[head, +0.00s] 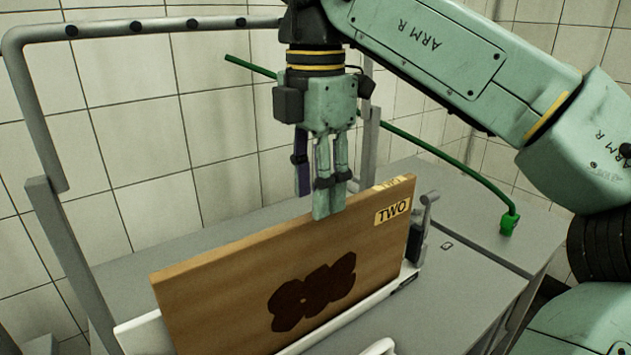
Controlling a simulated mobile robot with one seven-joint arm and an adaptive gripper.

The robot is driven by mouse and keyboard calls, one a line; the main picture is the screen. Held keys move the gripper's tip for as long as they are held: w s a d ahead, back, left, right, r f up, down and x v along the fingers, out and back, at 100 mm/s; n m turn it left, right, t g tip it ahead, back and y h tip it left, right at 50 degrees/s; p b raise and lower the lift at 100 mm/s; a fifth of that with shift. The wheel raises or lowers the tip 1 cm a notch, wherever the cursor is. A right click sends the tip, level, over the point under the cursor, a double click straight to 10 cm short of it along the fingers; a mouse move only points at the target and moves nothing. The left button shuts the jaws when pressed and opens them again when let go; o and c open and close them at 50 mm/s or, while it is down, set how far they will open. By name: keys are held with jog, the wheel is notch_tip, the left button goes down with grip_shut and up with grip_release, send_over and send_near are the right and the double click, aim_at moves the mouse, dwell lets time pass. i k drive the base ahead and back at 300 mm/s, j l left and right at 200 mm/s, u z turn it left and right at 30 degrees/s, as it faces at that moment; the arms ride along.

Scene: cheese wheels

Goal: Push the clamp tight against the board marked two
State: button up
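The board marked TWO (225,290) is a brown wooden panel with a dark flower-like mark. It stands on edge, slightly tilted, with its yellow label (392,211) at the upper right. A dark block with a grey lever, which looks like the clamp (416,241), is at the board's right end. Any gap between them is too small to judge. My gripper (329,208) points down at the board's top edge, left of the label and clamp. Its fingertips overlap the edge in the picture; contact is unclear. Its fingers look close together, but their opening is not clear.
A white rail (135,334) runs along the board's foot. A green bar (440,153) slopes behind the clamp to a green foot (508,223). A grey tube frame (50,130) stands at the left.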

aim_at(416, 250)
jog(key=k+l, duration=0.8)
